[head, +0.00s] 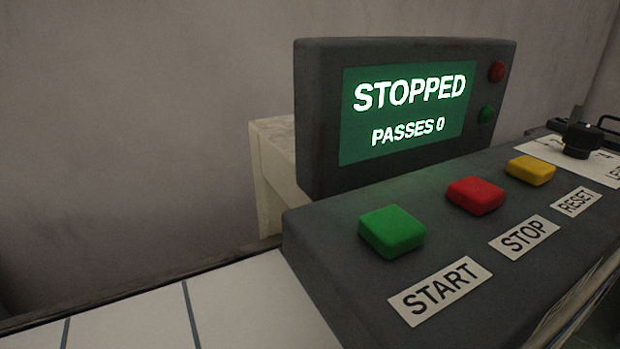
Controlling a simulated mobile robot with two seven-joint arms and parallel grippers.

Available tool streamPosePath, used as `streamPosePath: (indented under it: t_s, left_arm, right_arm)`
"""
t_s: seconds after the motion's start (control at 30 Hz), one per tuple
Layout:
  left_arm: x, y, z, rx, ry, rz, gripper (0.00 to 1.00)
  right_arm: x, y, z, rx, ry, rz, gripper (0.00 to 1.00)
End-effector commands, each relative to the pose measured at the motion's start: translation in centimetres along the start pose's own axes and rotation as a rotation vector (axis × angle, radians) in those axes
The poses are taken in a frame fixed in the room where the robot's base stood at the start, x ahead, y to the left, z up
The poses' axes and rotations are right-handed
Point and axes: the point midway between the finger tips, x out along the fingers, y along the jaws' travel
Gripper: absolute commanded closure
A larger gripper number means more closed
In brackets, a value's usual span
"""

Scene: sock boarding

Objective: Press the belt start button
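The green start button (391,232) sits raised on the sloped top of the dark grey control box (330,262), with a white START label (440,291) in front of it. The display (408,112) behind it reads STOPPED and PASSES 0. Neither of my grippers is in the head view, and nothing touches the button.
A red button (475,196) labelled STOP and a yellow button (531,170) labelled RESET stand to the right of the green one. A black knob (581,140) is at the far right. White tiles (250,300) lie left of the box, before a grey wall (130,130).

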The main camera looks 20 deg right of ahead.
Motion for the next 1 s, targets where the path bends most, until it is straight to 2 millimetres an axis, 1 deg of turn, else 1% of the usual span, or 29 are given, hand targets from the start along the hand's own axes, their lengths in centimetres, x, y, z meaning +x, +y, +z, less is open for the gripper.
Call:
streamPosePath:
  t_s: [0.03,0.07,0.83,1.0]
  left_arm:
    - [0.00,0.00,0.00,0.000,0.000,0.000,0.51]
    - [0.00,0.00,0.00,0.000,0.000,0.000,0.51]
    - [0.00,-0.01,0.00,0.000,0.000,0.000,0.51]
    - [0.00,-0.01,0.00,0.000,0.000,0.000,0.51]
  right_arm:
    - [0.00,-0.03,-0.01,0.001,0.000,-0.001,0.09]
    - [0.00,-0.04,-0.01,0.001,0.000,-0.001,0.12]
    - [0.00,-0.09,-0.01,0.003,0.000,-0.003,0.99]
    - [0.00,-0.08,-0.01,0.003,0.000,-0.002,1.00]
